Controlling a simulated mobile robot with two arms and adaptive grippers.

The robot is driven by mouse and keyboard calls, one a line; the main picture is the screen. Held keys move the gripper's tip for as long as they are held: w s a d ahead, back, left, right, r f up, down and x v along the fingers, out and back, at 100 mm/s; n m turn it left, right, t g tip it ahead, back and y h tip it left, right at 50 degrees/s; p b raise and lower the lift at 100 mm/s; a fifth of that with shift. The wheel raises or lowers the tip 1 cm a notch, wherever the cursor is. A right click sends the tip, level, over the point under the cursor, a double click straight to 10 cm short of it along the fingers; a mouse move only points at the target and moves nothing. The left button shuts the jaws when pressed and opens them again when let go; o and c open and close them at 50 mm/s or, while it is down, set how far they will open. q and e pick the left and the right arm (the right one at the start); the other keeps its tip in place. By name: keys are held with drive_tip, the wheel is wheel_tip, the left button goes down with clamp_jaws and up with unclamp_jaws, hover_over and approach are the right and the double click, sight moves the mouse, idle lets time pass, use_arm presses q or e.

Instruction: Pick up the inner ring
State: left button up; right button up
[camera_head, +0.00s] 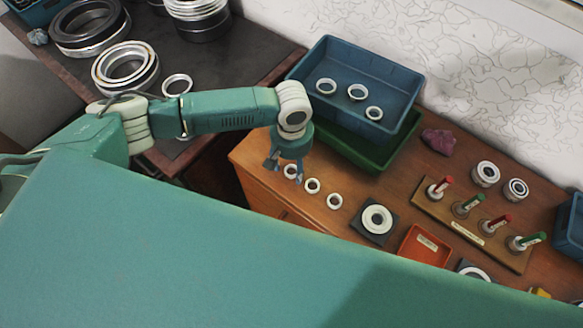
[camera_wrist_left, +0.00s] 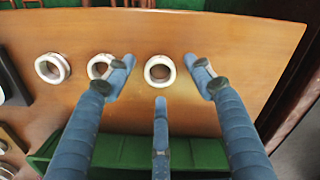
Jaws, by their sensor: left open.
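Three small white rings lie in a row on the wooden table. The ring nearest my left gripper (camera_head: 283,171) is the left one (camera_head: 290,165), partly covered by the fingers in the head view. The middle ring (camera_head: 312,180) and the right ring (camera_head: 335,195) lie beside it. In the left wrist view the nearest ring (camera_wrist_left: 147,72) sits between the spread fingers of my open, empty gripper (camera_wrist_left: 160,73). Another ring (camera_wrist_left: 93,62) is partly behind the left finger, and a third (camera_wrist_left: 41,69) is farther left. My right gripper is not in view.
A blue bin (camera_head: 340,52) with three rings stands behind, above a green bin (camera_head: 345,145). To the right are a dark block with a ring (camera_head: 376,205), a red tray (camera_head: 424,246) and a wooden stand (camera_head: 470,232) with several pegs. Larger bearings (camera_head: 90,25) are on the left table.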

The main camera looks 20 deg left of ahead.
use_arm(q)
drive_tip(key=shift+f, duration=0.45)
drive_tip(key=shift+c, duration=0.5)
drive_tip(key=c, duration=1.2)
drive_tip(key=shift+o, duration=0.2)
drive_tip(key=shift+r, duration=0.2)
